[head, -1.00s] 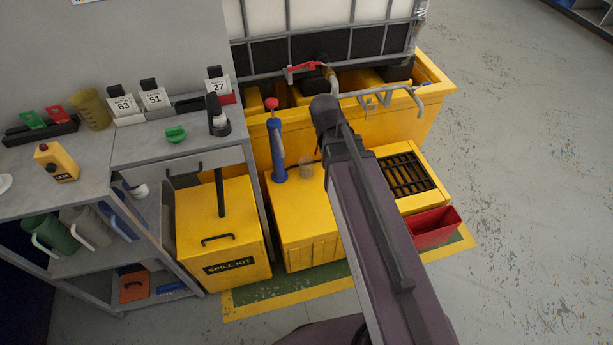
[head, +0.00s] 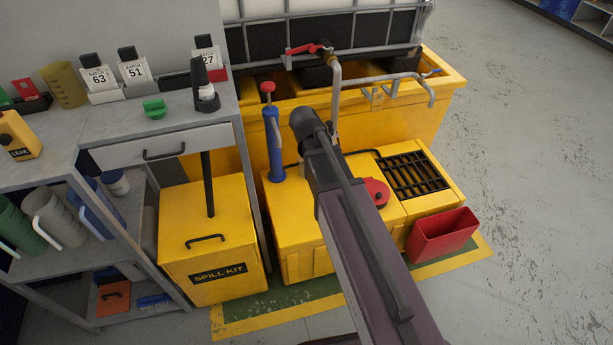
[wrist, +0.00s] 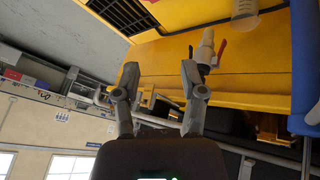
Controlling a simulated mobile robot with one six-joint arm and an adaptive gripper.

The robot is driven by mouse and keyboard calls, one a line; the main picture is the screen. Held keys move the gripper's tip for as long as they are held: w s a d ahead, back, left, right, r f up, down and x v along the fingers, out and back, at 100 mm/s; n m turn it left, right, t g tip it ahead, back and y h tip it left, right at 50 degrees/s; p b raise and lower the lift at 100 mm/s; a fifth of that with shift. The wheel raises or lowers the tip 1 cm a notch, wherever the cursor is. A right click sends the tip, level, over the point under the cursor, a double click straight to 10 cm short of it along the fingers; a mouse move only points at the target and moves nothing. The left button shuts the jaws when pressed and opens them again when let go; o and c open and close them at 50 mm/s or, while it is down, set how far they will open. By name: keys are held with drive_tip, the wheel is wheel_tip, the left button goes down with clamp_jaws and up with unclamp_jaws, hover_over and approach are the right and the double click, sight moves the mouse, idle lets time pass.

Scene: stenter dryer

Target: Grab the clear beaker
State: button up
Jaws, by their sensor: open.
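The clear beaker (wrist: 244,14) shows at the top edge of the wrist view, cut off by the frame. It stands on the yellow cabinet (head: 290,215) beside the blue hand pump (head: 274,142). In the head view my arm hides most of the beaker. My gripper (wrist: 160,76) is open and empty in the wrist view. The beaker is outside the fingers, up and to the right of them in that view. In the head view my gripper is hidden by my own arm.
A valve with a red lever (wrist: 207,45) and pipe are close to the right finger in the wrist view. The yellow containment tray (head: 440,95) is behind. A red lid (head: 375,192), black grate (head: 412,174) and red bin (head: 441,236) are to the right; a spill kit (head: 208,245) is left.

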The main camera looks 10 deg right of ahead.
drive_tip(key=w+a+f+m+t+h+b, duration=0.2)
drive_tip(key=w+f+b, duration=0.7)
drive_tip(key=b, duration=0.7)
drive_tip(key=w+a+f+m+t+h+b, duration=0.2)
drive_tip(key=w+f+b, duration=0.6)
drive_tip(key=f+b, duration=0.8)
drive_tip(key=shift+w+a+f+t+b, duration=0.2)
drive_tip(key=shift+w+a+t+b, duration=0.2)
drive_tip(key=shift+a+t, duration=0.65)
drive_tip(key=shift+b+x, duration=0.4)
drive_tip(key=shift+x, duration=0.85)
drive_tip(key=shift+b+x, duration=1)
drive_tip(key=shift+x, duration=1.5)
